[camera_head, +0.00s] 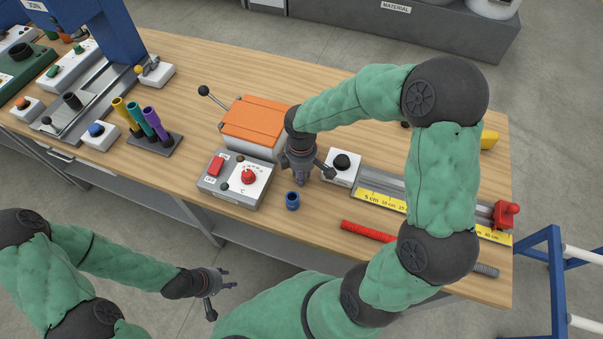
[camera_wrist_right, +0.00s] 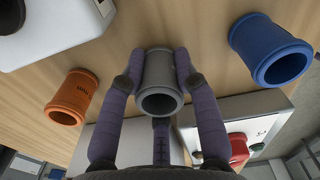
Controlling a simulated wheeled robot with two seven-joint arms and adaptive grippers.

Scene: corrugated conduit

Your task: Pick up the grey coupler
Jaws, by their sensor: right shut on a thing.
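The grey coupler (camera_wrist_right: 160,75) is a short hollow tube in the middle of the right wrist view. My right gripper (camera_wrist_right: 158,65) is shut on it, with purple-grey fingers on both sides. In the head view my right gripper (camera_head: 301,181) points down at the bench beside the heater box, and its own fingers hide the grey coupler there. I cannot tell whether the coupler still touches the bench. My left gripper (camera_head: 227,288) is open and empty, off the bench's front edge at lower left.
A blue coupler (camera_head: 292,200) stands close to my right gripper; an orange coupler (camera_wrist_right: 72,97) is on its other side. The control box (camera_head: 236,180) with red knob, orange-lidded box (camera_head: 255,122), black-button box (camera_head: 342,168) and yellow ruler (camera_head: 381,201) surround it. A red conduit (camera_head: 366,231) lies in front.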

